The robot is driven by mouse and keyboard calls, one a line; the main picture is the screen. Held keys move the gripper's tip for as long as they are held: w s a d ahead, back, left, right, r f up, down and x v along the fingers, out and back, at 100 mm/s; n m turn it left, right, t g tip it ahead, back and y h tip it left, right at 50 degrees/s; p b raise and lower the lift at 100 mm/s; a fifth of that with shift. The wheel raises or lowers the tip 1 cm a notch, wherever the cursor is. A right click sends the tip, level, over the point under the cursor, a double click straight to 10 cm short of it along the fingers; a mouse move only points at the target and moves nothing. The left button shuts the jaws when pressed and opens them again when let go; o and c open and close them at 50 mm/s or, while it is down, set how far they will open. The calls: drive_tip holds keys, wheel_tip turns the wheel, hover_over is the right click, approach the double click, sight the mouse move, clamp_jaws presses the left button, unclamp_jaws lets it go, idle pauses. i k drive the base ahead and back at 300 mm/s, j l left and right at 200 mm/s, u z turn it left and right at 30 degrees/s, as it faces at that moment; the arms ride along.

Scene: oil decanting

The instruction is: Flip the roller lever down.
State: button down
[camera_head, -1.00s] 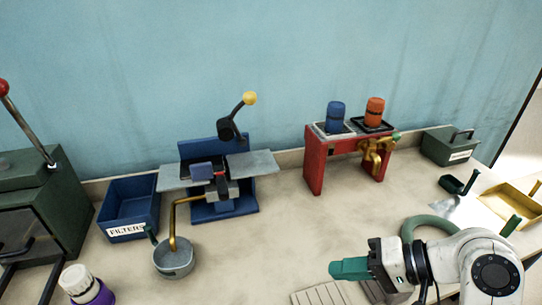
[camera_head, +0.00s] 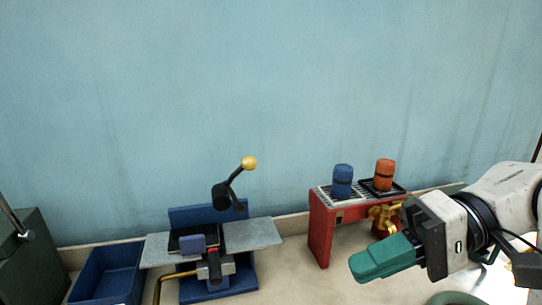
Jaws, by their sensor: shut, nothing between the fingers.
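The roller lever (camera_head: 236,175) is a black arm with a yellow ball knob (camera_head: 249,163). It stands raised, tilted up to the right from a black hub above the blue roller machine (camera_head: 244,281). Grey side plates (camera_head: 252,234) flank the machine's middle. My gripper (camera_head: 354,270) has green fingers that are shut and empty. It is at the lower right, pointing left, in front of the red stand and apart from the lever.
A red stand (camera_head: 320,232) holds a blue canister (camera_head: 342,181) and an orange canister (camera_head: 384,174), with a brass tap (camera_head: 385,215) partly behind my gripper. A blue bin (camera_head: 103,272) and a dark green machine (camera_head: 32,255) are at left. Bench between roller machine and stand is clear.

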sight(249, 163)
drive_tip(key=i, duration=1.25)
